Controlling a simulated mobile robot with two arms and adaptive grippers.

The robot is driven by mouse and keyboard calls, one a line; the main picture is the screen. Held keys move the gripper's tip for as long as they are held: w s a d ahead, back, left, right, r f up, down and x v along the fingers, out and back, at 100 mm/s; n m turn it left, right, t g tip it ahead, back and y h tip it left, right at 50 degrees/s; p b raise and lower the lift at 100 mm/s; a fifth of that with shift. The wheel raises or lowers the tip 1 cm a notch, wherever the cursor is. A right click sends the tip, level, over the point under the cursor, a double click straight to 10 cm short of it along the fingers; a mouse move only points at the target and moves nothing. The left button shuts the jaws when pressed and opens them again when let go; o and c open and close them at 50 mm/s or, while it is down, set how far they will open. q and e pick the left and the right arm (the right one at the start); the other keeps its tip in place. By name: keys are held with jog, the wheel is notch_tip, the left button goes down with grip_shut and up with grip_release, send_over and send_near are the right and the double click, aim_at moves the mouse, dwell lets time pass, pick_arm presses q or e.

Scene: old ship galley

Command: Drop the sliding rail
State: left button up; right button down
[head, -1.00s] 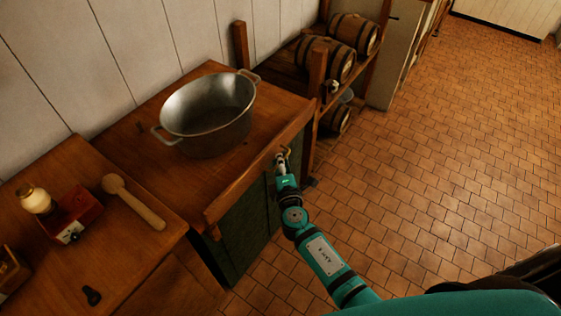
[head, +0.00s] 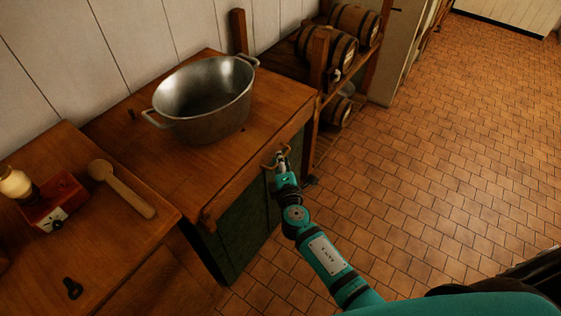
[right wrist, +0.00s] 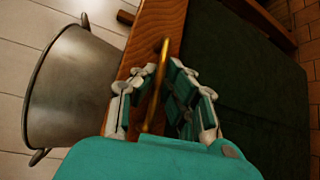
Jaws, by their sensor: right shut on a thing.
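The sliding rail (head: 243,183) is a wooden bar along the front edge of the wooden counter, above a dark green front panel (head: 240,232). A thin curved brass handle (right wrist: 154,95) is at the rail. My right gripper (head: 281,160) is at the front of the counter, shut on this handle. In the right wrist view the handle passes between the fingers of my gripper (right wrist: 158,95), with the wood edge just beyond. The handle is tiny in the head view. My left gripper is not in view.
A large metal pot (head: 205,105) stands on the counter behind the rail. A wooden spoon (head: 124,192) and a red box (head: 50,202) lie on the lower left surface. Barrels (head: 327,50) sit on a rack beyond. The tiled floor (head: 420,180) at the right is clear.

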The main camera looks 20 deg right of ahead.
jog(key=shift+f, duration=0.15)
jog(key=c, duration=1.4)
grip_release()
jog(key=s+a+r, duration=0.1)
jog(key=s, duration=1.1)
jog(key=shift+a+r, duration=0.3)
jog(key=shift+r, duration=0.05)
jog(key=shift+w, duration=0.1)
